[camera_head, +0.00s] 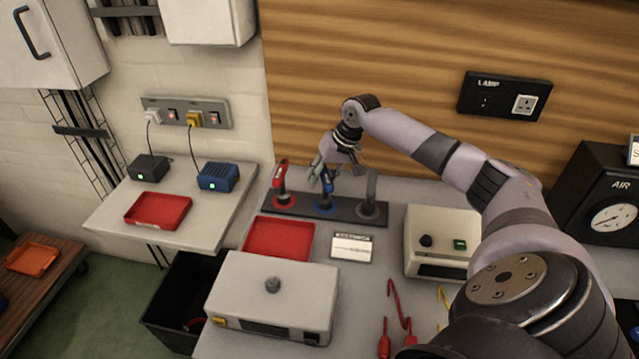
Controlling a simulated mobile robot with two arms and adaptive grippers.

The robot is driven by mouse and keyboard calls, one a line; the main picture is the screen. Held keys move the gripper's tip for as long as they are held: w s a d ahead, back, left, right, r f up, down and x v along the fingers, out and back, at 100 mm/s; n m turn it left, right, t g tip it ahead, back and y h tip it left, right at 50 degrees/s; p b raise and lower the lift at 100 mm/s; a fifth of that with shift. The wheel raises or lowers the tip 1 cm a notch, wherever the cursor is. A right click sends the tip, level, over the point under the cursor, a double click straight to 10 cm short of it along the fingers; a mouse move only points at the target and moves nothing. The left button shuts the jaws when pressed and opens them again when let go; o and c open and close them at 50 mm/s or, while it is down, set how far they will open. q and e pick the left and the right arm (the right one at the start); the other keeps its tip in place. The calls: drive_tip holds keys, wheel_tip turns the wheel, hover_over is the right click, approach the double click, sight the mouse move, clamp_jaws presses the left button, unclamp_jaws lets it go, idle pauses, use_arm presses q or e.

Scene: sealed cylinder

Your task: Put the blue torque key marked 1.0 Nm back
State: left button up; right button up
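The blue torque key (327,184) is upright over the blue-ringed place (325,208) in the middle of the dark rack (349,211). Its foot appears to be at that ring, but I cannot tell how fully it is seated. Its 1.0 Nm marking is too small to read. My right gripper (338,174) is just above and around the key's top, partly hiding it. Its fingers look spread apart, with a gap between the key and the right-hand finger. My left gripper is not in view.
A red key (281,180) stands left of the blue one, and a grey key (371,190) stands right. In front are a red tray (279,239), a small sign (351,247) and a white box (275,295).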

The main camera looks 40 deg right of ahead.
drive_tip(key=b+v, duration=0.1)
drive_tip(key=v, duration=0.9)
drive_tip(key=shift+s+f, duration=0.1)
